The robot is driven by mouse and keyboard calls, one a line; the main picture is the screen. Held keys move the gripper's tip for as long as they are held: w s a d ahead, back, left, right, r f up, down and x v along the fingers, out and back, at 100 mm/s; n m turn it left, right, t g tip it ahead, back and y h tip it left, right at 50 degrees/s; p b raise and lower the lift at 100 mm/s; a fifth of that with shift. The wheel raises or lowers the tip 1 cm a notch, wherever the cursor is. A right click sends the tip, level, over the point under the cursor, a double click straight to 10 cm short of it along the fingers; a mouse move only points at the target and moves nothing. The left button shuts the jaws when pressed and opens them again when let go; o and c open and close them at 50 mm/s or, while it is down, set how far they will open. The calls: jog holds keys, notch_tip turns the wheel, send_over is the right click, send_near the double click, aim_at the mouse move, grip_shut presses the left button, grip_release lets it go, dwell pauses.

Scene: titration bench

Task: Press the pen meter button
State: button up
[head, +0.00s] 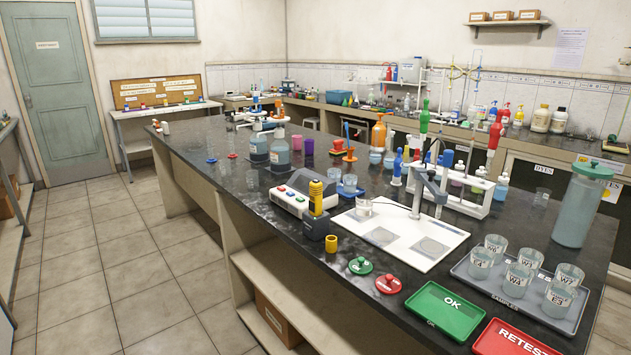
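A yellow and dark upright device (316,198), which looks like the pen meter, stands in a dark block (315,224) at the bench's near left edge. Its button is too small to make out. A short yellow cap-like piece (332,243) stands on the bench just right of the block. My gripper is not in this view.
A white box with coloured buttons (291,199) sits close behind the device. A white board with a grey stand (447,234) lies to its right. Green (360,265) and red (389,283) knobbed discs lie in front. A tray of labelled beakers (480,287) and a green OK tray (421,309) are further right.

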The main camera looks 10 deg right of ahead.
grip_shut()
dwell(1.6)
